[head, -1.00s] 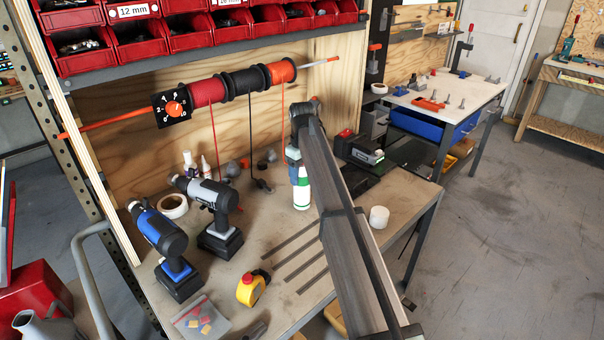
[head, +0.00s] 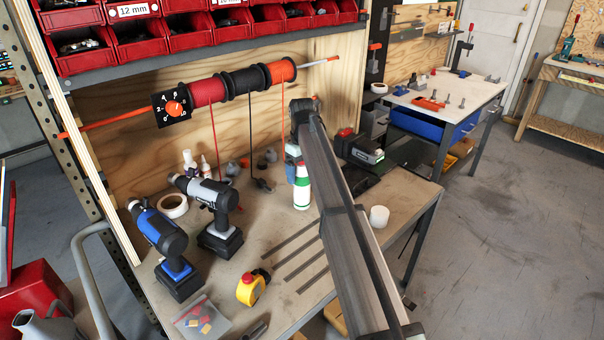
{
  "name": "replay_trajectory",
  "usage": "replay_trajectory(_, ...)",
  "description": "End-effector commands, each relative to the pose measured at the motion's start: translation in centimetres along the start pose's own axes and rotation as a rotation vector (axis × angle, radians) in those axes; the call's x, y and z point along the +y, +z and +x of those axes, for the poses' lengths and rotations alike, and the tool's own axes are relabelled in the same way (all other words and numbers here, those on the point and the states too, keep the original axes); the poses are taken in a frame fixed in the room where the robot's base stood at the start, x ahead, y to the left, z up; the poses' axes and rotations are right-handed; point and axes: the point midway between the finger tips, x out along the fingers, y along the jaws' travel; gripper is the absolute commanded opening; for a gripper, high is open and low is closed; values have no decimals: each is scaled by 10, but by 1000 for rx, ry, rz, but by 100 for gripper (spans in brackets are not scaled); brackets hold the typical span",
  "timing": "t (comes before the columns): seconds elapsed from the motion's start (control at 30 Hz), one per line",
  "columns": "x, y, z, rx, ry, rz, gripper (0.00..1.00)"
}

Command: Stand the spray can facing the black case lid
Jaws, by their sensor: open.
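A white can with a green band (head: 302,192), likely the spray can, stands upright on the workbench, just left of my arm. My gripper (head: 292,168) hangs down at the can's upper left, close beside it. Its jaws are open, but the fingertips are small and hard to make out. I cannot tell whether they touch the can. A dark flat shape (head: 361,181) on the bench right of my arm may be part of the black case; my arm partly hides that area, and I cannot make out the lid clearly. The can's facing is unclear.
A grey drill (head: 208,198) and a blue drill (head: 157,236) stand at left. A yellow tape measure (head: 251,288) and several dark strips lie in front. A white cylinder (head: 379,216) stands near the right edge. A black-and-red device (head: 358,149) sits behind.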

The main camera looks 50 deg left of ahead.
Motion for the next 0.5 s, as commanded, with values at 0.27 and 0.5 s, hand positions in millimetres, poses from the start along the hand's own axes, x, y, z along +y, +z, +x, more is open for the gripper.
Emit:
replay_trajectory(0.27, 1, -1, -52, 2, 1, 0, 86)
replay_trajectory(0.5, 0, -1, -90, 1, 0, 0, 86)
